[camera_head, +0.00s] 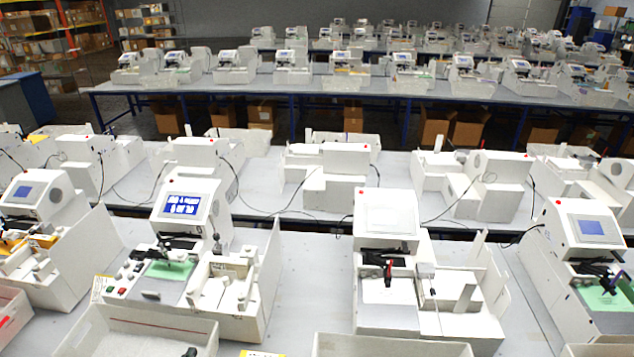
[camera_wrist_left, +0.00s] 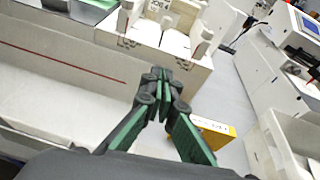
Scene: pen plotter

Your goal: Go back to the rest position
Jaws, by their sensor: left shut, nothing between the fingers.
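My left gripper (camera_wrist_left: 159,76) is shut with nothing between its dark green and black fingers. In the head view only a small dark tip of it (camera_head: 190,352) shows at the bottom edge, over the white tray in front of the plotter. The pen plotter (camera_head: 186,207) with its lit blue screen and green sheet stands behind that tray. In the left wrist view the gripper is apart from the plotter's white front (camera_wrist_left: 150,50). My right gripper is not in either view.
A white tray (camera_head: 130,335) lies at the front left, and another (camera_head: 390,345) at the front middle. A yellow box (camera_wrist_left: 215,127) lies on the table between them. More plotters stand left and right, such as the white one (camera_head: 388,214). A table strip beside the plotter is clear.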

